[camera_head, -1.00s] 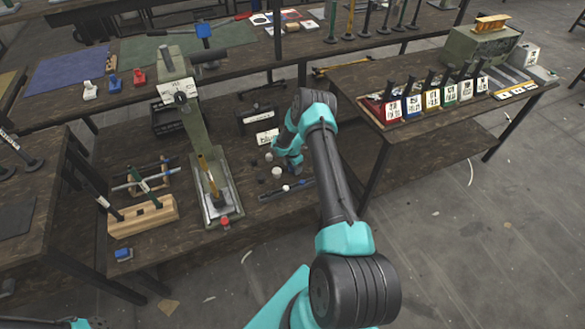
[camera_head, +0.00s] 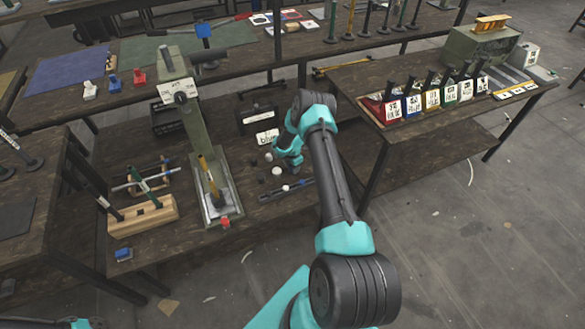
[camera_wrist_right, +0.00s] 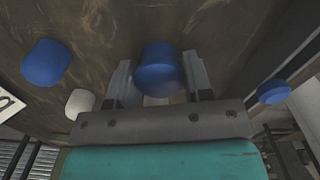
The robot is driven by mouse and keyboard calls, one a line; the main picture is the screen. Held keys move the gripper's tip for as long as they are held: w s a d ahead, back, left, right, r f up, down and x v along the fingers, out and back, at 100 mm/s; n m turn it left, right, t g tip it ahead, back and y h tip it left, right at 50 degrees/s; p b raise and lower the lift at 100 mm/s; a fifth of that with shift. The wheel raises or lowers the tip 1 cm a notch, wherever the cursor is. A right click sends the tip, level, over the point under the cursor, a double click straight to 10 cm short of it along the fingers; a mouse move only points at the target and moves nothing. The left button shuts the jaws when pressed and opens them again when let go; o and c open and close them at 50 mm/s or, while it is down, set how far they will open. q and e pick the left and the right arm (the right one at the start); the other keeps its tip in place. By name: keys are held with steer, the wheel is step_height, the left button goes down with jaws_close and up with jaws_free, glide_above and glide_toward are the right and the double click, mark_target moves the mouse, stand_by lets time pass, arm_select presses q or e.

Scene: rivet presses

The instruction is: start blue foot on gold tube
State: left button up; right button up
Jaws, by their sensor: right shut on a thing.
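In the right wrist view my right gripper (camera_wrist_right: 158,88) is shut on a blue foot (camera_wrist_right: 158,68), a short round blue cap held between the two fingers. In the head view my right gripper (camera_head: 289,160) is low over the bench, right of the press; the foot in it is too small to make out there. A gold tube (camera_head: 207,172) stands, slightly tilted in the picture, at the base of the rivet press (camera_head: 195,120). The gripper is apart from it. My left gripper is out of view.
The wrist view shows another blue cap (camera_wrist_right: 46,62) and a white cap (camera_wrist_right: 80,102) at left, and a blue piece (camera_wrist_right: 273,92) at right. A wooden rack (camera_head: 145,215) stands left of the press. A sign (camera_head: 267,137) stands behind the small parts.

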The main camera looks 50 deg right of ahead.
steer(key=shift+c, duration=0.9)
steer(key=shift+r, duration=0.15)
step_height(320, 180, up, 10)
steer(key=shift+f, duration=0.15)
steer(key=w+a+r+n, duration=0.2)
steer(key=w+a+r, duration=0.1)
steer(key=a+r, duration=0.7)
steer(key=w+a+r+n, duration=0.2)
steer(key=a+r, duration=0.9)
steer(key=a, duration=0.3)
steer(key=w+a+r+n, duration=0.2)
steer(key=w+a+r, duration=0.1)
steer(key=a+r, duration=0.7)
steer(key=a, duration=0.2)
steer(key=shift+w+a+r, duration=0.25)
steer(key=shift+w+a, duration=0.05)
steer(key=shift+a, duration=0.05)
